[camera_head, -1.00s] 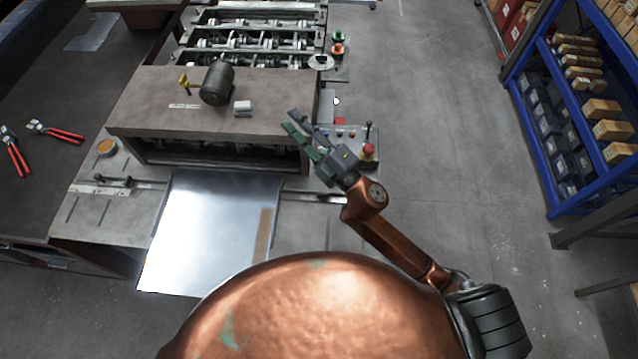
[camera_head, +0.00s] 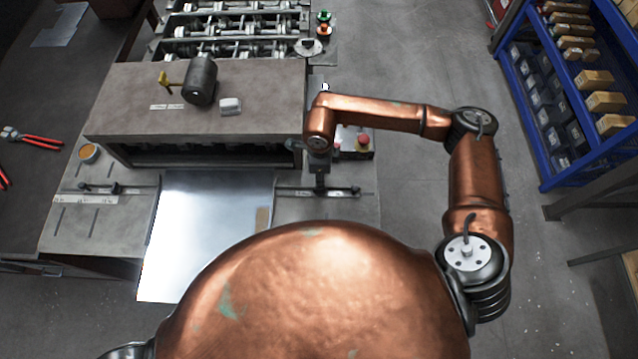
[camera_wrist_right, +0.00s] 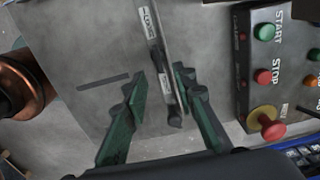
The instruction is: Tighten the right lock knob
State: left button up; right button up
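The right guide rail (camera_head: 300,191), with a pale scale strip, lies on the table right of the sheet metal (camera_head: 200,215). A small dark knob (camera_head: 355,190) sits near its right end and looks like the right lock knob. In the right wrist view the knob (camera_wrist_right: 175,121) shows between the green fingers, nearer the camera end of the rail. My right gripper (camera_wrist_right: 163,82) is open, pointing down, its fingers apart on either side of the rail; contact cannot be told. In the head view my arm mostly hides it. My left gripper is out of view.
A control box (camera_wrist_right: 268,70) with START and STOP buttons and a red emergency knob (camera_wrist_right: 268,127) stands close beside the right gripper. The raised machine bed (camera_head: 240,85) bears a dark mallet head (camera_head: 200,80). Blue shelving (camera_head: 545,110) stands at right.

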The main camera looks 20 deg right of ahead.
aim_at(319, 191)
notch_tip(319, 191, down, 7)
jog(key=shift+s+a+r+p, duration=0.1)
jog(key=shift+a+p, duration=0.05)
jog(key=shift+p, duration=0.5)
jog(key=shift+c, duration=0.2)
grip_shut()
